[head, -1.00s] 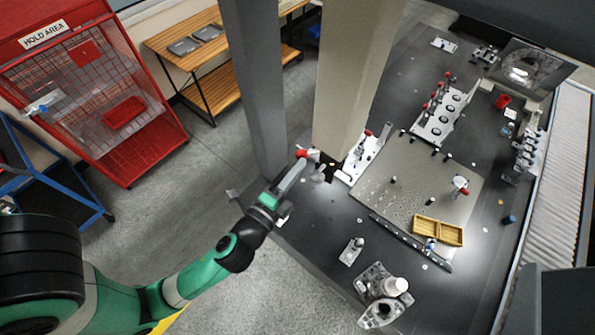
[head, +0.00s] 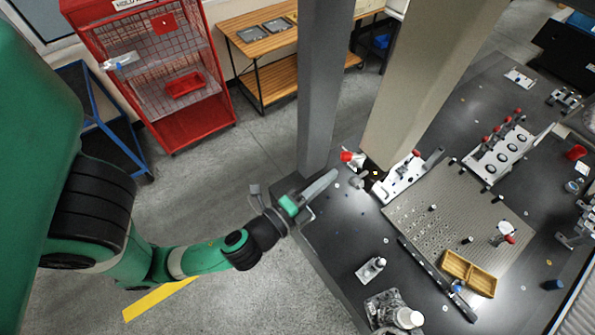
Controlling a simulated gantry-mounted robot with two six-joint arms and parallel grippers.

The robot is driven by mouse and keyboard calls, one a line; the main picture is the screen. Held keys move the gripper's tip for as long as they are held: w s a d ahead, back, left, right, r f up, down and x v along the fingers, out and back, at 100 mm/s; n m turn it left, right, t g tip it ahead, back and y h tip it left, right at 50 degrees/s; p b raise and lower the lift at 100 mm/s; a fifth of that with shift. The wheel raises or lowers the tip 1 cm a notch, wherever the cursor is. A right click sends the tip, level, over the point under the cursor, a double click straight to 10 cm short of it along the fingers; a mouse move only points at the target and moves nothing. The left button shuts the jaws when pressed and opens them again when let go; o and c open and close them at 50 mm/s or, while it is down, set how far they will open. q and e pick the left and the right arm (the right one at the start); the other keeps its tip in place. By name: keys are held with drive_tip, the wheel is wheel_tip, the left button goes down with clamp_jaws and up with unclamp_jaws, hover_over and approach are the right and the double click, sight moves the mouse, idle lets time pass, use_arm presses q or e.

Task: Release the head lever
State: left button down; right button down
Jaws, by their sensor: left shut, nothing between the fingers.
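The head lever, with a red knob (head: 347,156), shows beside the lower end of the beige column (head: 400,120). Small grey head parts (head: 359,180) sit just below it. My left gripper (head: 333,174) reaches in from the left with its long grey fingers together and empty. Its tips point up and right toward the red knob, with a small gap in the picture. I cannot tell the gap in depth. Part of the head is hard to make out behind the column's end. My right gripper is not in view.
A dark table holds a perforated plate (head: 415,212), a wooden tray (head: 468,272) and a fixture with red knobs (head: 503,152). A grey pillar (head: 322,90) stands close behind my left gripper. A red cage (head: 160,75) and a wooden bench (head: 265,35) stand behind open floor.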

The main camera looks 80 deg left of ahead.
use_arm(q)
drive_tip(key=s+a+p, duration=0.2)
drive_tip(key=s+a, duration=0.1)
drive_tip(key=s, duration=0.3)
drive_tip(key=shift+a, duration=0.35)
drive_tip(key=shift+r, duration=0.1)
